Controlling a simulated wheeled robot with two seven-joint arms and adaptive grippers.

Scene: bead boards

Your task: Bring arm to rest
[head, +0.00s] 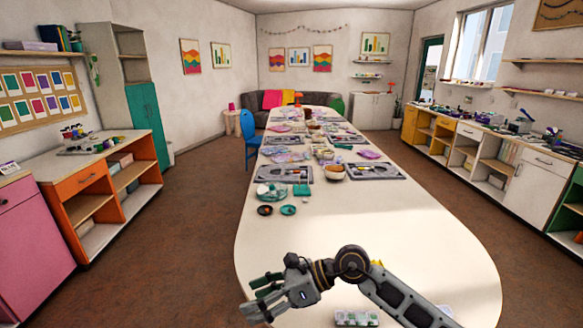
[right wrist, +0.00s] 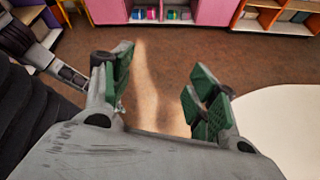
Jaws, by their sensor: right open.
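My right gripper (head: 262,298) reaches in from the lower right of the head view, over the near left edge of the long white table (head: 350,232). Its green-padded fingers are apart and point left. In the right wrist view, the same gripper (right wrist: 158,95) is open, with only brown floor (right wrist: 150,60) between its fingers. The rounded table edge shows at the right of that view (right wrist: 285,125). The gripper holds nothing. My left gripper is not seen in the head view.
A clear tray (head: 356,318) lies near the table's front. Bead boards (head: 284,175), a bowl (head: 333,171) and small dark dishes (head: 265,210) stand farther back. The table between them and my right arm is bare. An orange cabinet (head: 85,180) stands left, with open floor beside the table.

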